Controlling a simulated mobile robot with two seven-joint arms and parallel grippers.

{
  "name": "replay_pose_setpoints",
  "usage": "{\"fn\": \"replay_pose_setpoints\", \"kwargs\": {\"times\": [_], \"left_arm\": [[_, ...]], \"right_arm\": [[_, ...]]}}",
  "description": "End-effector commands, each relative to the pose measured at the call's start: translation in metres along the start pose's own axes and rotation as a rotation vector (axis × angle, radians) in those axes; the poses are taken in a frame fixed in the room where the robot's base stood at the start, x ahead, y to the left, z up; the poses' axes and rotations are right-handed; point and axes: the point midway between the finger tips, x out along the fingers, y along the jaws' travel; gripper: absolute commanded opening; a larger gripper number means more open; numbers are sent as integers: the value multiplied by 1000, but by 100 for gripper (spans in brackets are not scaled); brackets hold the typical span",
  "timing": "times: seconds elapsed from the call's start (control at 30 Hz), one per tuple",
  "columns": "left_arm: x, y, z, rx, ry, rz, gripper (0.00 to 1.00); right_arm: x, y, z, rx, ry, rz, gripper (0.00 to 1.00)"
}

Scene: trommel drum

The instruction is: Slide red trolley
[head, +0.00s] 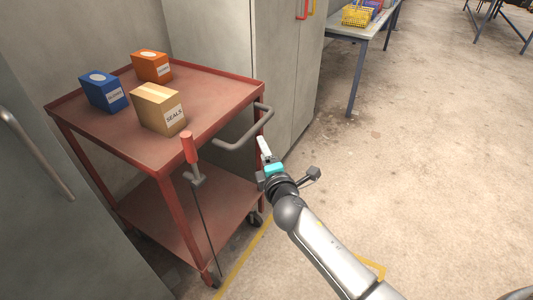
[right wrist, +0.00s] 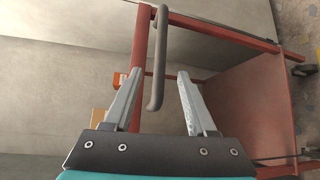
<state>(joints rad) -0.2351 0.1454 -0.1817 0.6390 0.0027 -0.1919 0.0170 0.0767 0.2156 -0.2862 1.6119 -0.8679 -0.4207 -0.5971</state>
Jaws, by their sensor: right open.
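The red trolley (head: 215,92) has two shelves and stands at the left in the head view. Its grey bar handle (head: 238,142) sticks out from the side facing me; it also shows in the right wrist view (right wrist: 158,60). My right gripper (head: 264,152) is just beside the handle. In the right wrist view its two fingers (right wrist: 158,76) are spread apart, and the handle appears between them; contact cannot be told. A red-gripped lever (head: 188,150) with a thin rod stands at the trolley's near side. My left gripper is not in view.
A blue box (head: 103,91), an orange box (head: 151,66) and a tan "SEALS" box (head: 158,109) stand on the trolley's top. Grey cabinets (head: 235,50) stand behind and at the left. A yellow line (head: 240,262) marks the floor. Open floor lies to the right.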

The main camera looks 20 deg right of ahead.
Motion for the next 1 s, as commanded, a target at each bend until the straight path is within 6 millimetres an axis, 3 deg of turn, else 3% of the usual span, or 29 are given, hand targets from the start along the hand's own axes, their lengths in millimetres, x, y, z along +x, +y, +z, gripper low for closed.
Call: {"fn": "replay_pose_setpoints", "kwargs": {"times": [0.27, 0.8, 0.9, 0.97, 1.0], "left_arm": [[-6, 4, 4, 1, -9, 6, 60], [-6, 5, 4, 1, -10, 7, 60], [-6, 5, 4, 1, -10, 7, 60], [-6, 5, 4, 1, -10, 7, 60], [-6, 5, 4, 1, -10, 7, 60]], "right_arm": [[-24, 1, 0, 1, 1, 1, 57], [-25, -1, 0, 1, 1, -1, 57], [-26, -15, -1, 24, 4, -32, 57], [-27, -37, -2, 60, 8, -80, 57], [-29, -58, -2, 97, 11, -124, 57]]}}
